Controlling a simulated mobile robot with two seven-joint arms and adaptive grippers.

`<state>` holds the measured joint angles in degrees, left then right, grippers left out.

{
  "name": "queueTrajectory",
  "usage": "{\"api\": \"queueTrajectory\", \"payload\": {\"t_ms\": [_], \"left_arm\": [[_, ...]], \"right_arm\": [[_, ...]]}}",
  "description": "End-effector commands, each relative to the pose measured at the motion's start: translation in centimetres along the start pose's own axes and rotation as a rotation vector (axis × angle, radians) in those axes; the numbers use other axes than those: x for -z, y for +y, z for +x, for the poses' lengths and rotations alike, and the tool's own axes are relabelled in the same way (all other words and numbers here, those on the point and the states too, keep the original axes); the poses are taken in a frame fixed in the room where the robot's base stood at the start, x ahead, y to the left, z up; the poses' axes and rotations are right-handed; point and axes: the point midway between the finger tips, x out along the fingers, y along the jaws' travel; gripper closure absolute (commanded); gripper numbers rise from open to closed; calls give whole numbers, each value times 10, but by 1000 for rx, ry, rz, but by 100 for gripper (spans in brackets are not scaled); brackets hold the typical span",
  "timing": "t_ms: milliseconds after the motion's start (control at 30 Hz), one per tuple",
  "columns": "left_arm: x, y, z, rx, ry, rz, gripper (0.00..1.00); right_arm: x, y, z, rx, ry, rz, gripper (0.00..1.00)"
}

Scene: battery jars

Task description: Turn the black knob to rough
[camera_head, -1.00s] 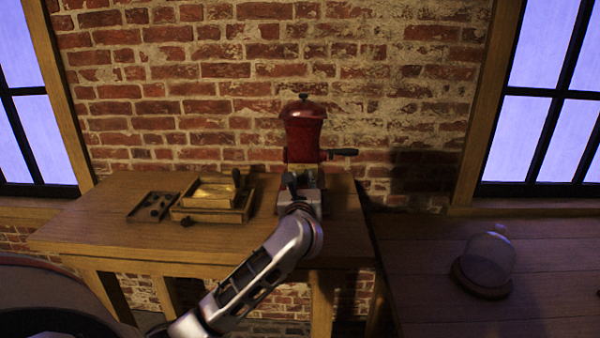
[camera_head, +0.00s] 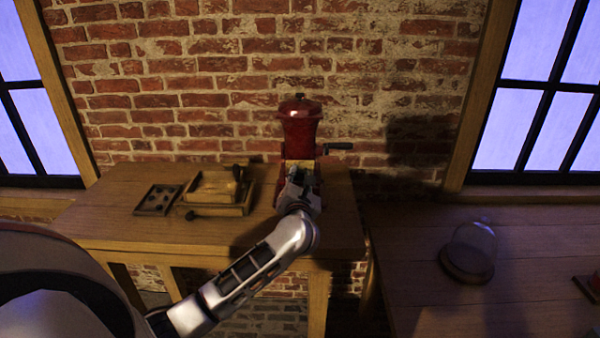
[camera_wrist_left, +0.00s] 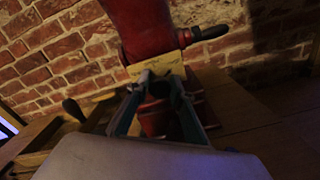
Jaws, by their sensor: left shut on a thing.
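A red grinder (camera_head: 299,130) stands on the wooden table against the brick wall, with a dark side handle (camera_head: 338,147) pointing right. In the left wrist view the red grinder body (camera_wrist_left: 143,25) fills the top, with a yellowish label plate (camera_wrist_left: 158,65) below it. My left gripper (camera_head: 299,174) is at the front of the grinder, just below the plate. In the left wrist view its fingers (camera_wrist_left: 157,82) close around a small dark knob (camera_wrist_left: 160,89) at the grinder's front, mostly hidden between them. The knob's setting cannot be read. My right gripper is not in view.
Left of the grinder, a wooden tray (camera_head: 243,209) holds a box and a brush-like tool, beside a small dark tray (camera_head: 158,199). A glass dome (camera_head: 473,247) stands on the right table (camera_head: 400,225). The front of the left table is mostly clear.

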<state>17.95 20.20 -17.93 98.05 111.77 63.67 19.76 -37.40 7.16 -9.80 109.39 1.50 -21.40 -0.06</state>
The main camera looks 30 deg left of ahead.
Motion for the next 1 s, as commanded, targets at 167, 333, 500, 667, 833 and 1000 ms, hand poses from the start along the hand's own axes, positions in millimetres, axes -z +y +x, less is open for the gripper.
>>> {"api": "queueTrajectory", "payload": {"t_ms": [167, 333, 500, 667, 833, 1000], "left_arm": [[2, -1, 0, 2, 2, 12, 100], [2, -1, 0, 2, 2, 12, 100], [2, -1, 0, 2, 2, 11, 61], [1, -1, 0, 1, 1, 10, 61], [0, 0, -1, 1, 0, 9, 61], [0, -2, -13, 3, 0, 7, 61]], "right_arm": [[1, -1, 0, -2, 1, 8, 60], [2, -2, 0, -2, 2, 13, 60], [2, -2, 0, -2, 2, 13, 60], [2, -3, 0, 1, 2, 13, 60], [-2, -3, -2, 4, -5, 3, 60], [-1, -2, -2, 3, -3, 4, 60]]}}
